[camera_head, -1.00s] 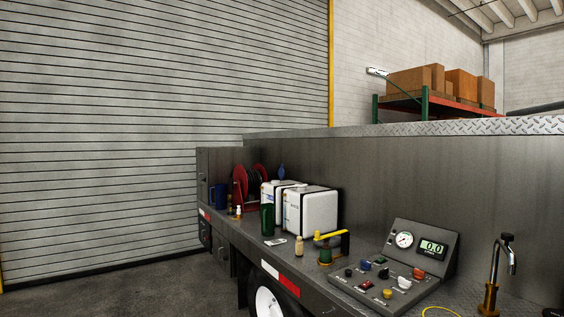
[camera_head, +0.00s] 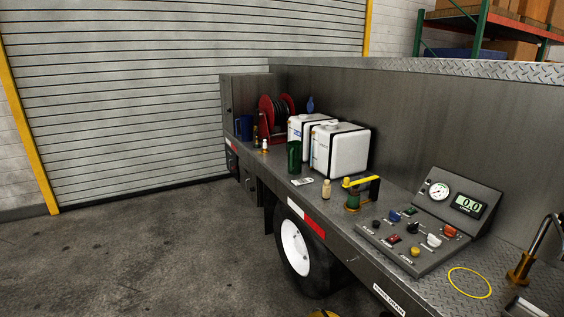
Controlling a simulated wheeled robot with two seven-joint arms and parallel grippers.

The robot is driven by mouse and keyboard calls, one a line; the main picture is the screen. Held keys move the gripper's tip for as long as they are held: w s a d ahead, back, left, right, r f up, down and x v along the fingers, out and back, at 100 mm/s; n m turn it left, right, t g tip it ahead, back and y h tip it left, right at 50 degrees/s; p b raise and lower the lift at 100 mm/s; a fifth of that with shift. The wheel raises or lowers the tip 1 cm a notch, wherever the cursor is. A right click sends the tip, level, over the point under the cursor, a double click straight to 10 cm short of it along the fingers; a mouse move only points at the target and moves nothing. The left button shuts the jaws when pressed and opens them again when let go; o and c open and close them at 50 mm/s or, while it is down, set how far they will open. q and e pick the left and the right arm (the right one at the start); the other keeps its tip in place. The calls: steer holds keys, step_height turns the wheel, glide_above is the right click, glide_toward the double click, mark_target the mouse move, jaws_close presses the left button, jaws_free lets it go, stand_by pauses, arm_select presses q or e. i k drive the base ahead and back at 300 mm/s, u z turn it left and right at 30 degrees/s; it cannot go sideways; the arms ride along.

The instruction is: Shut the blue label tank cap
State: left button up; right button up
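Two white tanks stand side by side on the truck deck (camera_head: 345,220). The rear tank (camera_head: 294,128) shows a small bluish label on its front edge and is partly hidden by the front tank. The front tank (camera_head: 347,152) has a small dark marking on its left face. A small blue object (camera_head: 310,104) shows just above the rear tank; I cannot tell whether it is a raised cap or something behind. The cap's state is too small to make out. Neither of my grippers is in view.
A green cylinder (camera_head: 294,157) stands before the tanks. The floor at left is clear.

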mark_target(309, 107)
steer(key=u, duration=0.45)
steer(key=i, duration=2.25)
steer(key=u, duration=0.2)
